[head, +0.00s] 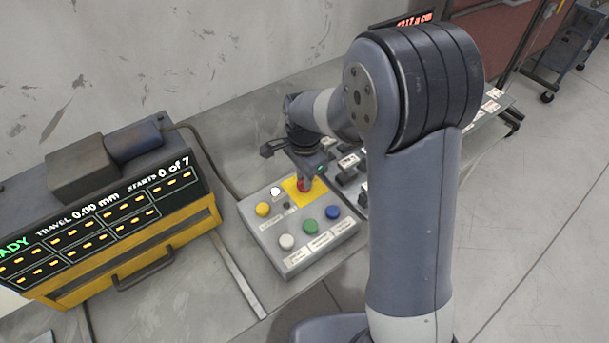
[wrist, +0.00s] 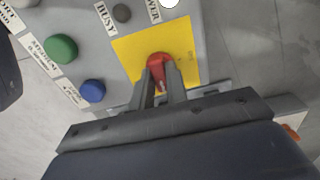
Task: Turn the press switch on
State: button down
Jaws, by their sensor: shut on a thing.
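The grey control box (head: 260,232) stands on the bench in the middle of the head view. On its far right corner is a yellow plate (head: 291,187) with a red switch handle (head: 303,184). The wrist view shows the red handle (wrist: 159,60) on the yellow plate (wrist: 127,47) from close above. My gripper (wrist: 162,78) has its two fingers on either side of the handle and is shut on it. In the head view my gripper (head: 305,178) comes down over the switch and hides part of it. The handle's marks are too small to read.
The box also carries yellow (head: 262,209), green (head: 310,227), blue (head: 333,212) and white (head: 287,241) buttons. A white lamp (wrist: 170,2) by the POWER label looks bright; the BUSY lamp (wrist: 122,13) is dark. A yellow-black display unit (head: 150,245) stands left, reading travel 0.00 mm.

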dwell(0.4)
jog(key=c, duration=1.4)
grip_release()
notch_tip(320, 180, up, 11)
jog(key=shift+f, duration=0.15)
notch_tip(320, 180, down, 11)
jog(key=shift+r, duration=0.1)
jog(key=shift+r, duration=0.1)
